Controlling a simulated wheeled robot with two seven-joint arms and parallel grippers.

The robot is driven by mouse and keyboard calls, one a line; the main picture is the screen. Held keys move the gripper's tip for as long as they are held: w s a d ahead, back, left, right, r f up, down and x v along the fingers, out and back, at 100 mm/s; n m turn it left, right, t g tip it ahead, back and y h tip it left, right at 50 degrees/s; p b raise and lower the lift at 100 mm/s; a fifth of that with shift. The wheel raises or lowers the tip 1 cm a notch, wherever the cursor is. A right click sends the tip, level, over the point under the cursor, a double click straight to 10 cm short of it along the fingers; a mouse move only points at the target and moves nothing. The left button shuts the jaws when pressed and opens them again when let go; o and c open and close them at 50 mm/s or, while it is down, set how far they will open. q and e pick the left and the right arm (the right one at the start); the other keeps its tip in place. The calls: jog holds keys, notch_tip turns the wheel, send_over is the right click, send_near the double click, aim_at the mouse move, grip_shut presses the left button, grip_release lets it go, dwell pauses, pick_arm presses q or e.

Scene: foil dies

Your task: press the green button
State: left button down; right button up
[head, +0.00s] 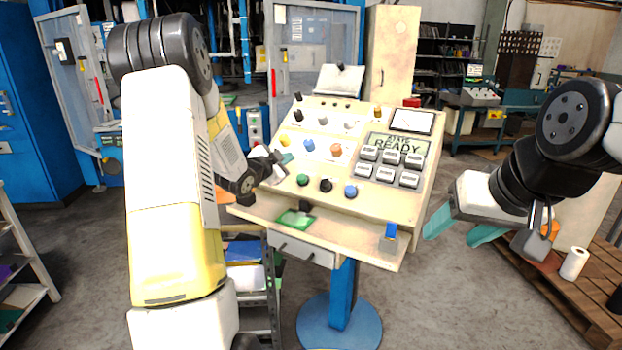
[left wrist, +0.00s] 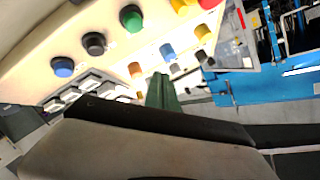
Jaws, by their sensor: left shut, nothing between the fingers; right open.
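The green button (head: 303,179) is a round cap on the sloped panel of the console, left of a black and a blue knob in its row. It also shows near the top of the left wrist view (left wrist: 131,18). My left gripper (head: 286,159) is shut and empty, its teal tips just above and left of the green button, apart from it in the picture. In the left wrist view its fingers (left wrist: 161,92) stand below the green button. My right gripper (head: 458,228) is open and empty, to the right of the console.
The console (head: 418,195) also bears a READY display (head: 397,144), several grey keys, a dial and other coloured knobs close to the green button. Its front ledge carries a green pad (head: 295,218) and a blue-topped piece (head: 390,232). A pallet (head: 590,290) lies at right.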

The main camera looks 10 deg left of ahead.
pick_arm(q)
jog(key=w+d+f, duration=0.1)
jog(key=w+f, duration=0.3)
jog(key=f, duration=0.3)
jog(key=shift+w+d, duration=0.3)
dwell(1.8)
jog(key=shift+w+f, duration=0.2)
jog(key=shift+f, duration=0.05)
jog(key=shift+w+d+f, duration=0.15)
jog(key=shift+w+f, duration=0.1)
jog(key=shift+f, duration=0.2)
dwell(0.8)
dwell(0.4)
jog(key=shift+s+r, duration=0.5)
jog(key=shift+r, duration=0.25)
jog(key=shift+a, duration=0.2)
jog(key=shift+s+a+r, duration=0.15)
jog(key=shift+s+r, duration=0.3)
jog(key=shift+r, duration=0.25)
jog(key=shift+s+a+r, duration=0.15)
jog(key=shift+s+r, duration=0.3)
jog(key=shift+r, duration=0.25)
jog(key=shift+s+a+r, duration=0.15)
jog(key=shift+s+r, duration=0.3)
jog(key=shift+r, duration=0.25)
